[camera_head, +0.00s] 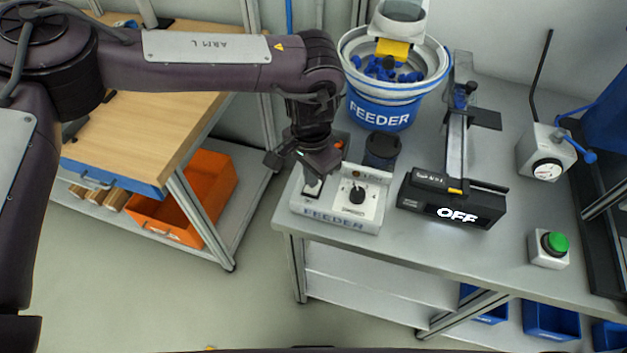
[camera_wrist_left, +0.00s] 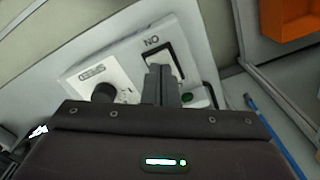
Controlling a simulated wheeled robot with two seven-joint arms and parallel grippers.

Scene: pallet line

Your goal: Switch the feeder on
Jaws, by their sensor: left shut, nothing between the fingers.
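The grey feeder control box (camera_head: 340,208) stands at the table's front left corner, labelled FEEDER. It has a rocker switch (camera_head: 311,188) on its left plate and a dark knob (camera_head: 357,194) on its right plate. In the left wrist view the rocker (camera_wrist_left: 153,55) shows beside the word ON, and the knob (camera_wrist_left: 104,93) is marked SPEED. My left gripper (camera_head: 314,176) is shut and empty, pointing down over the rocker. Its fingers (camera_wrist_left: 161,84) hide part of the rocker; I cannot tell whether they touch it. The black display (camera_head: 452,203) reads OFF.
The blue and white feeder bowl (camera_head: 380,112) with blue parts stands behind the box. A dark cylinder (camera_head: 382,150) is close behind it. A green button (camera_head: 555,243) and a gauge box (camera_head: 546,152) are at the right. An orange bin (camera_head: 190,196) is on the lower shelf at left.

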